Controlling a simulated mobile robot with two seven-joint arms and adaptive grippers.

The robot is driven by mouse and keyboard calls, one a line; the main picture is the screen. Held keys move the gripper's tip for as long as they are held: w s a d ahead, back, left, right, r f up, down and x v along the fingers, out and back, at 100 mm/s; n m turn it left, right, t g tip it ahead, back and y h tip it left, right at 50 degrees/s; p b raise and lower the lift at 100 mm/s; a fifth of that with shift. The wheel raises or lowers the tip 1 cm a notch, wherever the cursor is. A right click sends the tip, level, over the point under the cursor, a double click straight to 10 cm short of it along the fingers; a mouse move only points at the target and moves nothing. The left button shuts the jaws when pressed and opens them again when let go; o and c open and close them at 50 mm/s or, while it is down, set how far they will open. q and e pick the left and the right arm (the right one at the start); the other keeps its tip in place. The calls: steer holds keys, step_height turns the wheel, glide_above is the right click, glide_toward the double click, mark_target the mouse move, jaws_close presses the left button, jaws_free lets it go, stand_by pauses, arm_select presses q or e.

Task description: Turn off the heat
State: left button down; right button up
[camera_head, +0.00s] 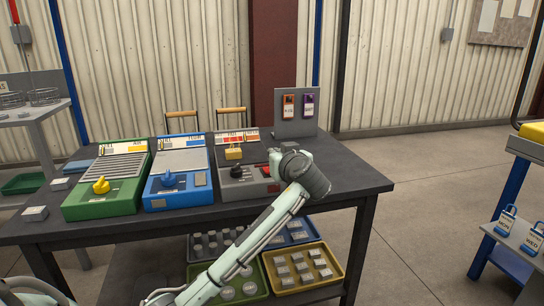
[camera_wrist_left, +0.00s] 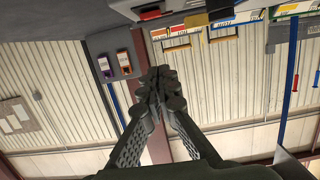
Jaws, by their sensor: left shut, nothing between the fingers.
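A grey control box (camera_head: 228,184) with an orange, red and white label stands on the dark table. It carries a black knob (camera_head: 237,172), a yellow part (camera_head: 233,153) and a red part (camera_head: 266,170) near its right edge. My left arm's wrist is beside the box's right edge and covers part of it. My left gripper (camera_wrist_left: 158,92) is shut and empty in the left wrist view; in the head view its fingertips are hard to make out. A blue box (camera_head: 180,160) with a blue knob and a green box (camera_head: 122,168) with a yellow knob stand to the left.
A grey upright panel (camera_head: 296,113) with an orange and a purple tag stands at the table's back right. Trays of small parts, including a yellow one (camera_head: 330,281), lie on the shelf below. The table's right end (camera_head: 355,178) is clear.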

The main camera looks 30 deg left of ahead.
arm_select(q)
steer(key=v, duration=0.4)
steer(key=shift+r, duration=0.4)
steer(key=shift+f, duration=0.1)
